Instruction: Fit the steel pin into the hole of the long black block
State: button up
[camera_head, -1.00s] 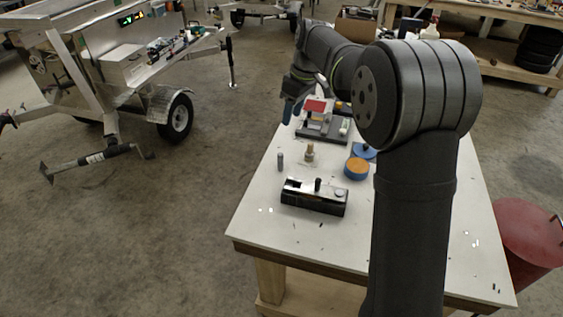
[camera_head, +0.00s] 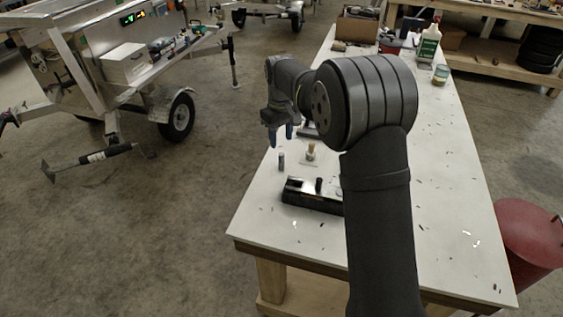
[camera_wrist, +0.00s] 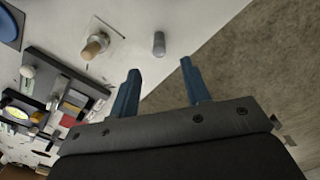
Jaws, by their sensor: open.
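The steel pin (camera_head: 281,161) is a small grey cylinder standing upright near the left edge of the white table. In the wrist view the pin (camera_wrist: 159,44) shows beyond the fingertips, roughly in line with the gap between them. My gripper (camera_head: 281,136) is open and empty; its two blue fingers (camera_wrist: 160,68) point toward the pin, apart from it. The long black block (camera_head: 308,196) lies nearer the camera, with a dark upright peg on top; my arm hides its right end. I cannot make out its hole clearly. The block is not in the wrist view.
A wooden peg (camera_head: 311,152) stands on a small plate right of the pin. A dark tray of coloured parts (camera_wrist: 65,85) and a blue disc (camera_wrist: 10,25) show in the wrist view. The table's left edge is close to the pin.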

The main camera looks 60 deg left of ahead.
aim_at(282, 154)
jog(key=shift+f, duration=3.2)
grip_shut()
